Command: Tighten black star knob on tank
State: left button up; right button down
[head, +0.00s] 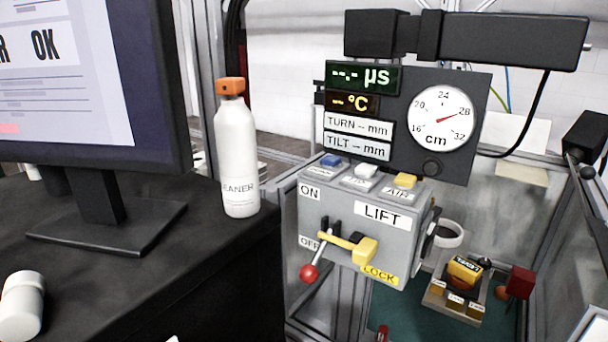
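I cannot make out a black star knob for certain. A small black knob (485,263) shows by the yellow-topped fixture at the lower right. A black ball-like end (587,172) shows at the right edge, by a black block. Clear walls and a green floor (393,309) lie below the control box, perhaps the tank; most of it is hidden. Neither of my grippers is in view.
A grey LIFT control box (345,228) with a red-tipped lever (308,272) and yellow lock stands before the tank area. A white cleaner bottle (237,150) stands near the black bench's (190,255) right edge. A monitor (85,90) and a white container (22,305) occupy the left.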

aim_at(484, 263)
jog(key=z, duration=0.8)
